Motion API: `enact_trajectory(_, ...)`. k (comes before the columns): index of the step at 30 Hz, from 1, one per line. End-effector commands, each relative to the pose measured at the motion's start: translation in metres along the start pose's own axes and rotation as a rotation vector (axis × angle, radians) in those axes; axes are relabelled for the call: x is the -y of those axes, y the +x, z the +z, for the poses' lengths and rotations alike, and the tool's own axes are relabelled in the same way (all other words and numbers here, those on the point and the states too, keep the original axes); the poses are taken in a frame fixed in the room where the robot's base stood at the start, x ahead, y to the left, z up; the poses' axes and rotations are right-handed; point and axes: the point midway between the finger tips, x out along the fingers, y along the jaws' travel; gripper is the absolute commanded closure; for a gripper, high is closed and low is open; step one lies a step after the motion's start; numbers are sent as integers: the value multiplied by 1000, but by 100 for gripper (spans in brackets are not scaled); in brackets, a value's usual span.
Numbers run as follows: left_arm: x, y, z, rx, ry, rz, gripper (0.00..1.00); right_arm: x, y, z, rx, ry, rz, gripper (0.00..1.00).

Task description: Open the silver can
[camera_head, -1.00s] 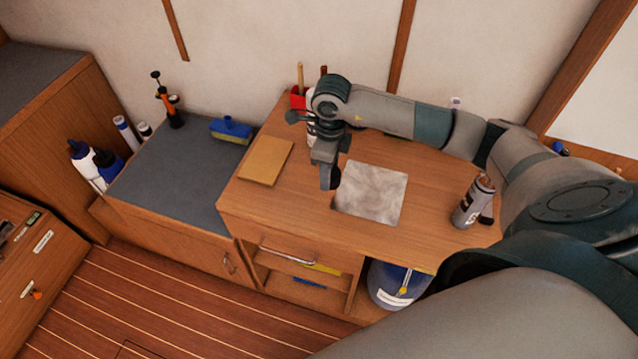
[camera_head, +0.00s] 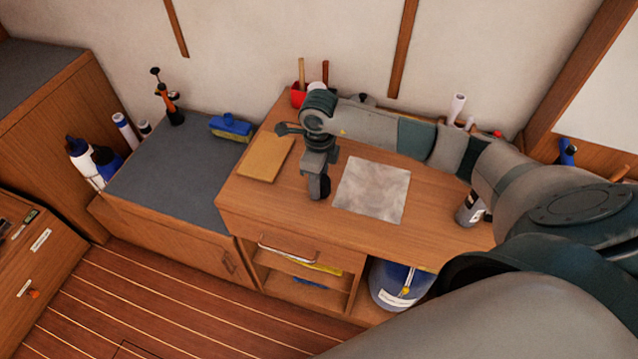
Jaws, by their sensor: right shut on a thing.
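A grey can with a dark label (camera_head: 469,208) stands at the right end of the wooden workbench (camera_head: 410,235). My right arm hides its top, and I cannot tell whether this is the silver can or whether it is open. My right gripper (camera_head: 318,190) points down over the middle-left of the bench, well away from that can. It is shut on a small dark round piece (camera_head: 323,187) whose identity is unclear. My left gripper is not in view.
A pale square sheet (camera_head: 372,190) lies right of my right gripper. A tan board (camera_head: 265,157) lies to its left. A red cup (camera_head: 299,95) with wooden handles is at the back. A blue-grey bucket (camera_head: 390,283) stands under the bench.

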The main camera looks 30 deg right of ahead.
Motion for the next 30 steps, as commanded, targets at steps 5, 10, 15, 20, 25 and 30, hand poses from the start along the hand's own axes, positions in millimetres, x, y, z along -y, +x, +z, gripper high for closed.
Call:
enact_trajectory(5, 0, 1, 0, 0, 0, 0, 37, 1, 2, 0, 1, 0, -1, 84)
enact_trajectory(10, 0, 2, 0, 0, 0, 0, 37, 0, 3, 0, 1, 0, -1, 84)
enact_trajectory(15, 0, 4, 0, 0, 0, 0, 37, 0, 5, 0, 1, 0, -1, 50)
enact_trajectory(20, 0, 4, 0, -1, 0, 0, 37, 0, 5, 0, 1, 0, -1, 41)
enact_trajectory(25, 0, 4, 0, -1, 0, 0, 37, 0, 5, 0, 1, 0, -1, 41)
enact_trajectory(30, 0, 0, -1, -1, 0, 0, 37, 0, 1, 0, 1, 0, -1, 41)
